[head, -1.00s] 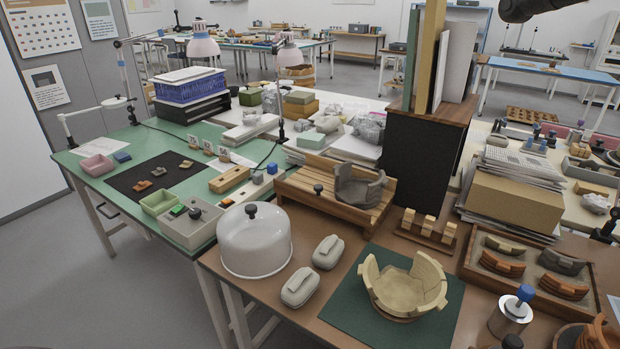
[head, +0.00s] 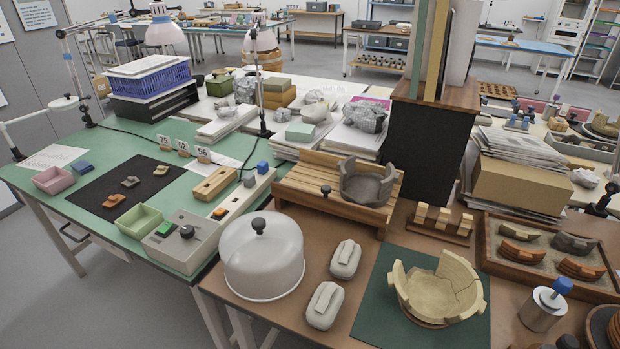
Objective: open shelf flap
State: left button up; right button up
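A low wooden slatted shelf (head: 300,184) stands on the brown table, near the middle of the view. A small black knob (head: 326,191) shows on its front board, which I take to be the flap; whether it is a hinged flap I cannot tell. The front board looks closed. A dark grey partial pot (head: 367,186) stands on the right part of the slatted top. Neither of my grippers is in view.
A white dome with a black knob (head: 262,258) stands in front of the shelf, with two pale lidded boxes (head: 345,259) beside it. A cream sherd bowl (head: 437,290) sits on a green mat (head: 372,321). A dark cabinet (head: 420,150) rises right of the shelf.

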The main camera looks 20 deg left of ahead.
aim_at(373, 217)
jog(key=i+j, duration=0.1)
jog(key=j, duration=1.2)
jog(key=i, duration=0.05)
